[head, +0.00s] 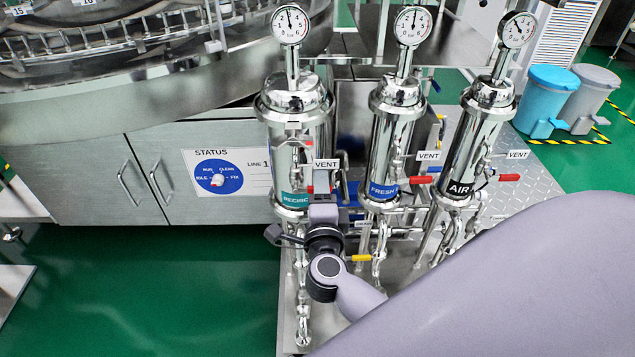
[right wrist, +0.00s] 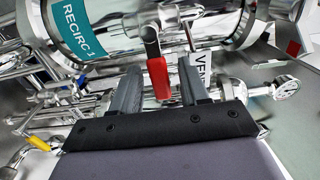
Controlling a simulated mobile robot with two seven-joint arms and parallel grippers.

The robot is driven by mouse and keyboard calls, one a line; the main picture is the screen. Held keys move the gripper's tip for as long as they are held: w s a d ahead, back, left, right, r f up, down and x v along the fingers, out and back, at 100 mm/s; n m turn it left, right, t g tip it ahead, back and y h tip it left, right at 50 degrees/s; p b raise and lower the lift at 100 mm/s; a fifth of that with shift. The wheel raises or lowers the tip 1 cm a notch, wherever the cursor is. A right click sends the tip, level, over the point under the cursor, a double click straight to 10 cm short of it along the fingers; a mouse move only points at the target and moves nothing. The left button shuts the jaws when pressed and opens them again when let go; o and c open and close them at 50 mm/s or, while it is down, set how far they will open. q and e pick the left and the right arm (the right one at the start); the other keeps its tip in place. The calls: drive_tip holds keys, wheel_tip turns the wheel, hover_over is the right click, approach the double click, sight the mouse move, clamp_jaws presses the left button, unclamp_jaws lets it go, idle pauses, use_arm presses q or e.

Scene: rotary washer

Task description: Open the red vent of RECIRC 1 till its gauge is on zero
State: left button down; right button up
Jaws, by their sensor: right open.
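The RECIRC housing (head: 294,165) is the left of three steel cylinders. Its gauge (head: 291,24) is on top, with the needle pointing roughly up; the exact reading is too small to tell. Its red vent handle (right wrist: 158,78) shows in the right wrist view, between the two fingers of my open right gripper (right wrist: 158,88), with gaps on both sides. In the head view my right gripper (head: 322,200) is in front of the RECIRC housing, below its VENT label (head: 326,164), and largely hides the handle. My left gripper is not in view.
The FRESH housing (head: 392,140) and AIR housing (head: 480,135) stand to the right, with red vent handles (head: 421,180) and (head: 509,177). A yellow handle (head: 359,258) sits below my gripper. The status panel (head: 228,173) is at left. The green floor at left is clear.

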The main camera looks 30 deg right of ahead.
drive_tip(key=shift+w+d, duration=0.1)
clamp_jaws()
